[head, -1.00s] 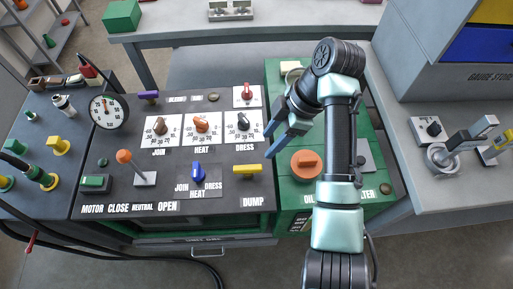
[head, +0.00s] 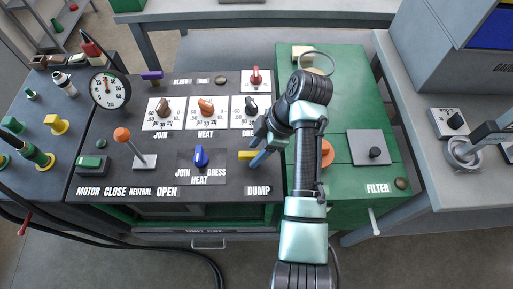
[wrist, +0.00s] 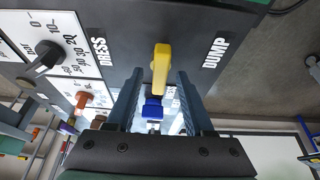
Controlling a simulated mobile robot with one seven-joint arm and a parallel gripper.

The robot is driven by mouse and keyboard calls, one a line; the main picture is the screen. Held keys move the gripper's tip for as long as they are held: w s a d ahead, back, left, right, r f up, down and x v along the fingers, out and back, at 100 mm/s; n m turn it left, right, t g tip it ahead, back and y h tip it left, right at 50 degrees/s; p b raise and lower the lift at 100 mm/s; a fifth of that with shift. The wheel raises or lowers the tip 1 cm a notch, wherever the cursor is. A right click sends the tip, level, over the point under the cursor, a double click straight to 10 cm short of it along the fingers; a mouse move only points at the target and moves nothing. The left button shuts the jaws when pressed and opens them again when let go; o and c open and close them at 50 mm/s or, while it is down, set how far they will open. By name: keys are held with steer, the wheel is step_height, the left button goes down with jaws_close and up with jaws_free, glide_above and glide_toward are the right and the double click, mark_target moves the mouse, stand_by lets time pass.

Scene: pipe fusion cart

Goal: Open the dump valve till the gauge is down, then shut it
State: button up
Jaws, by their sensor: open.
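The dump valve is a yellow bar handle (head: 246,155) above the DUMP label on the dark panel, lying crosswise in the head view. My gripper (head: 259,150) is open at its right end and hides part of it. In the wrist view the yellow handle (wrist: 160,66) shows between and just ahead of my two spread fingers (wrist: 158,85). I cannot tell whether either finger touches it. The round white gauge (head: 109,90) stands at the panel's upper left. Its needle points roughly upward; its reading is too small to tell.
A blue selector knob (head: 200,157) sits left of the dump handle, and an orange-topped lever (head: 122,135) farther left. JOIN, HEAT and DRESS dials (head: 206,107) are above. A green cabinet (head: 340,100) with an orange cap lies right, partly behind my arm.

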steer(key=shift+c, duration=0.3)
jaws_close()
steer(key=shift+p, duration=0.3)
steer(key=m+p, duration=0.1)
steer(key=m+t+p, duration=0.1)
steer(key=m+p, duration=0.1)
steer(key=shift+s+r, duration=0.15)
steer(key=shift+r, duration=0.1)
steer(key=m+t+p, duration=0.1)
steer(key=m+p, duration=0.1)
steer(key=m+h+p, duration=0.1)
steer(key=m+p, duration=0.1)
steer(key=m, duration=0.1)
steer(key=shift+s+a+t+p, duration=0.1)
steer(key=shift+a+t+p, duration=0.05)
steer(key=shift+t+p, duration=0.25)
steer(key=m+t+h+p, duration=0.1)
steer(key=m+p, duration=0.2)
steer(key=m, duration=0.1)
steer(key=shift+a+m, duration=0.1)
steer(key=shift+m, duration=0.3)
steer(key=shift+f+m+t+h+p, duration=0.15)
steer(key=shift+m+h+p, duration=0.35)
steer(key=shift+m, duration=0.5)
steer(key=shift+f+m+t+h+p, duration=0.1)
steer(key=shift+m+t+h+p, duration=0.3)
steer(key=shift+m, duration=0.6)
